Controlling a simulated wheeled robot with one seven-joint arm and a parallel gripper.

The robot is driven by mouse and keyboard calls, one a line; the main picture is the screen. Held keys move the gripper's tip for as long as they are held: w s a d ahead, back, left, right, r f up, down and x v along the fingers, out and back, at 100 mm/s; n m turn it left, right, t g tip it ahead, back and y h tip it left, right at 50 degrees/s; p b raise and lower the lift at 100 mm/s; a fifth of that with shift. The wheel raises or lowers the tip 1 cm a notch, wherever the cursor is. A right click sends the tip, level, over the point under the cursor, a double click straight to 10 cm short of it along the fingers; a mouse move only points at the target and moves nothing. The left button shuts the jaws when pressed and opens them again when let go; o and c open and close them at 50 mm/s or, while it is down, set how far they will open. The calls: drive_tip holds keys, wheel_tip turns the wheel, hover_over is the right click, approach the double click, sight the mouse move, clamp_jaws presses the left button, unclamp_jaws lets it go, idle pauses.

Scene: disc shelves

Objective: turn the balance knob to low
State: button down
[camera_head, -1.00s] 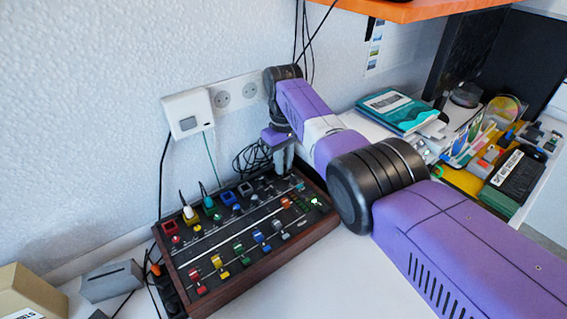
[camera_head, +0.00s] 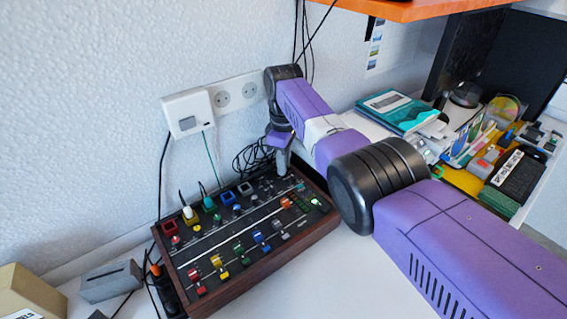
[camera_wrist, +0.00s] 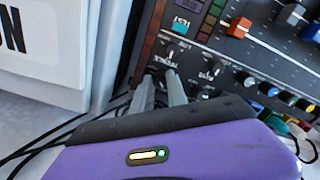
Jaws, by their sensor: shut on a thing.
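The mixer panel (camera_head: 262,222) is a dark box with a wooden frame, lying on the white table with coloured sliders and knobs. My gripper (camera_head: 284,172) points down at the panel's far right corner. In the wrist view my gripper (camera_wrist: 160,76) has both grey fingers close together, shut on a small knob at the panel's edge. The fingers hide most of that knob, and its pointer cannot be read. Small white lettering beside it is too blurred to read surely. A teal button (camera_wrist: 182,23) and an orange slider cap (camera_wrist: 239,27) sit nearby.
A white wall box (camera_head: 187,114) and sockets (camera_head: 235,92) are behind the panel, with loose black cables (camera_head: 252,157) beside my gripper. An orange shelf (camera_head: 400,10) hangs above. Books (camera_head: 398,108) and clutter lie to the right.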

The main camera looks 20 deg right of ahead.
idle(0.3)
drive_tip(key=c, duration=1.3)
unclamp_jaws()
